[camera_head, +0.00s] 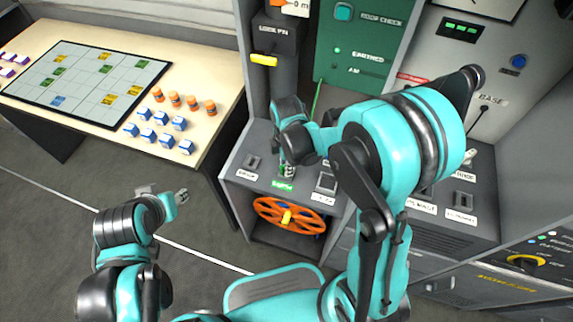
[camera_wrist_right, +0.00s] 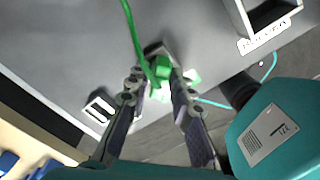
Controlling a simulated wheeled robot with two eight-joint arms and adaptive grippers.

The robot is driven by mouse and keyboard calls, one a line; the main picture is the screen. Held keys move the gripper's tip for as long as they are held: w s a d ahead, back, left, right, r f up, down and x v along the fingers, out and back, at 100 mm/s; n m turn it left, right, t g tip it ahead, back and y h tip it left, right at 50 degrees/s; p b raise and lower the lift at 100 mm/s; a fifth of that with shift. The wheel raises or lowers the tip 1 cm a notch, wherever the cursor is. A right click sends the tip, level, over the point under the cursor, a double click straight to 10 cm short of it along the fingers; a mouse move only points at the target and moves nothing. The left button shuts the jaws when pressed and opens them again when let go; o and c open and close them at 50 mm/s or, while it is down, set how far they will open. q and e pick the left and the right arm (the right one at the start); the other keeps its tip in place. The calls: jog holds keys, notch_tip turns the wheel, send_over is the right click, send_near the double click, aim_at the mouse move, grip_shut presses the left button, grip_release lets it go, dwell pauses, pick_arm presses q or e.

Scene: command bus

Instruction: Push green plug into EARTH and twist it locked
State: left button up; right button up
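The green plug (camera_wrist_right: 162,70) is at a dark socket in the grey panel top in the right wrist view, with its green cable rising up and left. A green label (camera_head: 282,186), too small to read surely, lies just in front of this socket. My right gripper (camera_wrist_right: 158,82) has its fingers on either side of the plug; whether both touch it is unclear. In the head view the right gripper (camera_head: 287,168) points down at the panel, and my wrist partly hides the plug. How deep the plug sits and its twist cannot be told. My left gripper (camera_head: 181,196) hangs away from the panel over the floor.
Other sockets, such as one at the left (camera_head: 252,162) and one at the right (camera_head: 326,183), flank the green-labelled one. An orange handwheel (camera_head: 268,214) is below the panel edge. A table (camera_head: 215,72) with a gridded board and small blocks stands left. Open floor lies between.

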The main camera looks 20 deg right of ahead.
jog(key=shift+o, duration=0.4)
jog(key=shift+r, duration=0.1)
notch_tip(320, 180, up, 12)
jog(key=s+d+r+m+t, duration=0.1)
jog(key=s+d+m+t, duration=0.1)
jog(key=s+m, duration=0.3)
jog(key=s+d+r+m+t, duration=0.2)
jog(key=s+m+t, duration=0.3)
jog(key=m, duration=0.9)
jog(key=shift+s+d, duration=0.15)
jog(key=shift+d, duration=0.3)
